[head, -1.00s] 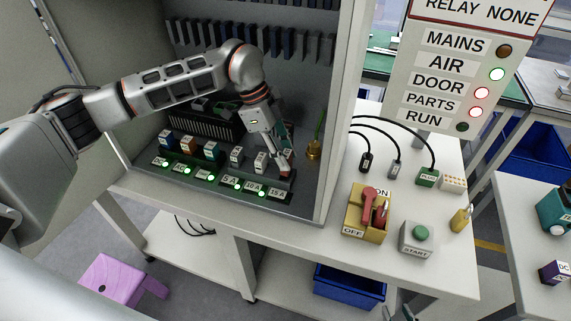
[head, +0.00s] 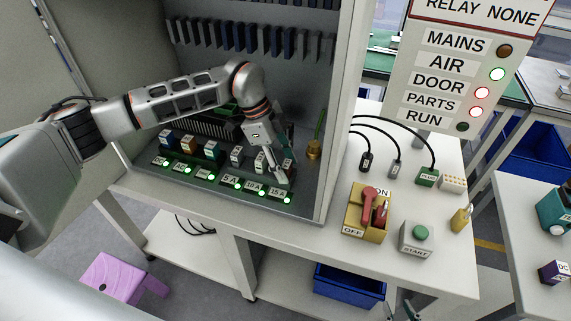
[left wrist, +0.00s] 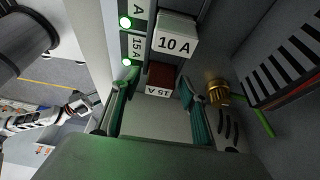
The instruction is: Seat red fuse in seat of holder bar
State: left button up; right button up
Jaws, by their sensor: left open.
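The red fuse (left wrist: 161,75), labelled 15 A, stands at the end of the holder bar, beside the white 10 A fuse (left wrist: 174,36). How deep it sits in the seat I cannot tell. In the head view the red fuse (head: 289,168) is partly hidden by my left gripper. The holder bar (head: 213,180) carries a row of fuses. My left gripper (left wrist: 158,92) is open, its teal fingers apart on either side of the red fuse. In the head view it (head: 281,178) is at the bar's right end. My right gripper (left wrist: 87,105) is small at the left of the wrist view.
Green lamps (head: 287,201) glow along the bar's label strip. A brass fitting (head: 313,150) stands close to the right of the bar, near the cabinet wall (head: 342,120). Outside are a switch (head: 366,212) and a START button (head: 418,236).

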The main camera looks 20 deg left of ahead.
pick_arm(q)
jog(key=v, duration=1.2)
jog(key=shift+r+b, duration=0.2)
jog(key=shift+b, duration=0.25)
